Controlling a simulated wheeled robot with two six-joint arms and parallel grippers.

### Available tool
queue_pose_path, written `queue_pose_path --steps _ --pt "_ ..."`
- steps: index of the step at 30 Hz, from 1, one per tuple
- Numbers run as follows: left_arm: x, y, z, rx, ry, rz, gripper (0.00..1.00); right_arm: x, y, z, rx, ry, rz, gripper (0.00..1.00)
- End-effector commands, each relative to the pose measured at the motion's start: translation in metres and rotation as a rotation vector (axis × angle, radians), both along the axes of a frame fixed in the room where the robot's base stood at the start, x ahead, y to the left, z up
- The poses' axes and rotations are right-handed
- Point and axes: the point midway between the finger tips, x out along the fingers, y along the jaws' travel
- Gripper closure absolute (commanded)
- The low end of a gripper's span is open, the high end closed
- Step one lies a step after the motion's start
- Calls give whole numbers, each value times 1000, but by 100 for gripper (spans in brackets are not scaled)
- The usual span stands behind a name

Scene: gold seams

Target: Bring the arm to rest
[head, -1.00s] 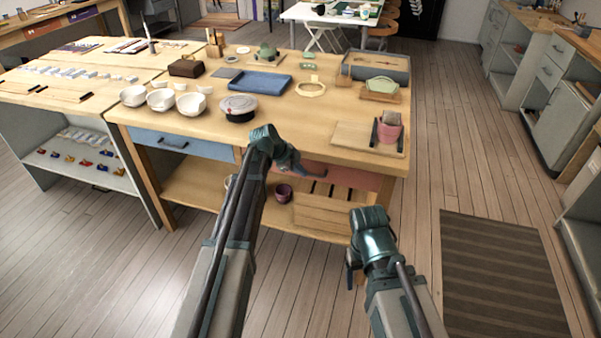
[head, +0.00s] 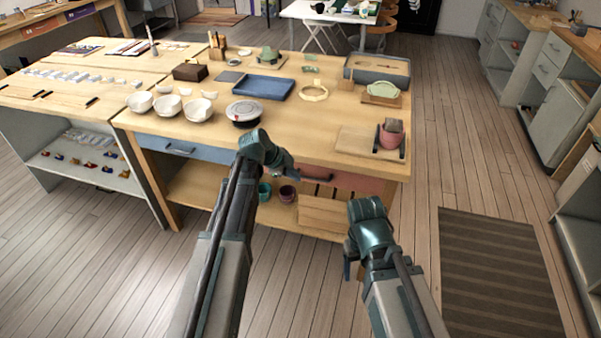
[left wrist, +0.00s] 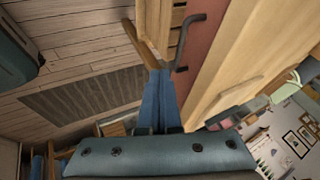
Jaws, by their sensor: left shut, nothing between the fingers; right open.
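My left gripper (head: 297,172) is in front of the workbench's front edge, by the red drawer (head: 345,179). In the left wrist view its blue fingers (left wrist: 160,98) are together with nothing between them, and the red drawer front with its dark handle (left wrist: 187,42) is close beyond them. My right gripper (head: 349,264) hangs low in front of the bench's right end, pointing down. It is open, apart from the bench, and mostly hidden behind its own wrist.
Floor is open right, around a striped mat (head: 495,275).

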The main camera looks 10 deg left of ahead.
Motion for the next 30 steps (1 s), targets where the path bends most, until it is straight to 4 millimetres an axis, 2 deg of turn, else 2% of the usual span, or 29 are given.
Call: queue_pose_path --steps 1,6,17,20,23,27,30 --pt "-6 4 16 0 0 1 100 0 0 16 0 0 0 25" --pt "-13 12 30 0 0 1 100 0 0 30 0 0 0 25" --pt "-15 14 30 0 1 0 100 0 0 30 0 0 0 25" --pt "-23 5 32 -5 32 21 100 0 0 35 0 0 0 25" --pt "-47 -19 36 -13 125 90 100 0 0 45 0 0 0 25" --pt "-100 -59 43 -2 316 275 100 0 0 65 0 0 -1 25" --pt "-139 -81 49 30 435 443 100 0 0 78 0 0 -1 25"
